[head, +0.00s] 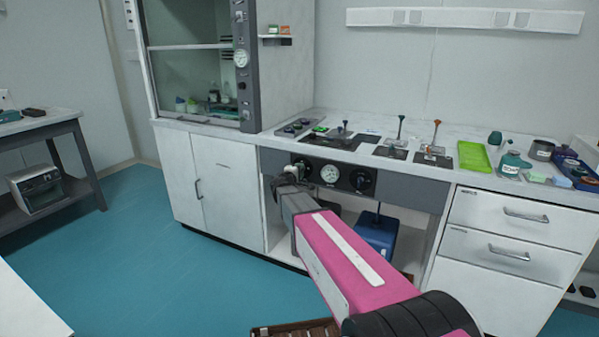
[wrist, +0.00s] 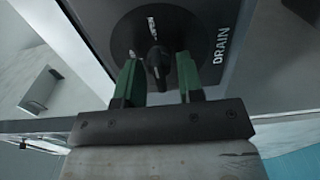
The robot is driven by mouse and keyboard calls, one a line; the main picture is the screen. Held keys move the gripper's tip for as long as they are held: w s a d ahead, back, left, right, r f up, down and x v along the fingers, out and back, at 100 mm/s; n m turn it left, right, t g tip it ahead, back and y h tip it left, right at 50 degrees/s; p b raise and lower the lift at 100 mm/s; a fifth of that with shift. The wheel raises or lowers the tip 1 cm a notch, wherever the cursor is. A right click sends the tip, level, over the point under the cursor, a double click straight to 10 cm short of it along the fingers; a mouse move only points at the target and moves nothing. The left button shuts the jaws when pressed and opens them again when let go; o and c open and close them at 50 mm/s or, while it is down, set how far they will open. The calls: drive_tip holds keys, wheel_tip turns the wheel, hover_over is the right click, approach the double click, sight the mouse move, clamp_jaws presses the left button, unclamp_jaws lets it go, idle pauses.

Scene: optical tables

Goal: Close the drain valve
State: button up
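The drain valve is a black knob (wrist: 158,62) on a round black dial, with the word DRAIN printed beside it on a dark grey panel in the wrist view. My gripper (wrist: 158,75) has its two green fingers on either side of the knob, open, with small gaps showing between knob and fingers. In the head view my gripper (head: 288,178) is at the left end of the panel under the bench, and it hides most of the dial there.
The panel also bears a round white gauge (head: 330,173) and another black knob (head: 362,180) to the right. A blue container (head: 377,236) stands below. White drawers (head: 510,250) are at the right, and a fume hood cabinet (head: 222,190) is at the left.

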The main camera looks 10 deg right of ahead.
clamp_jaws()
drive_tip(key=shift+n, duration=0.3)
drive_tip(key=n, duration=1.3)
drive_tip(key=shift+n, duration=2.1)
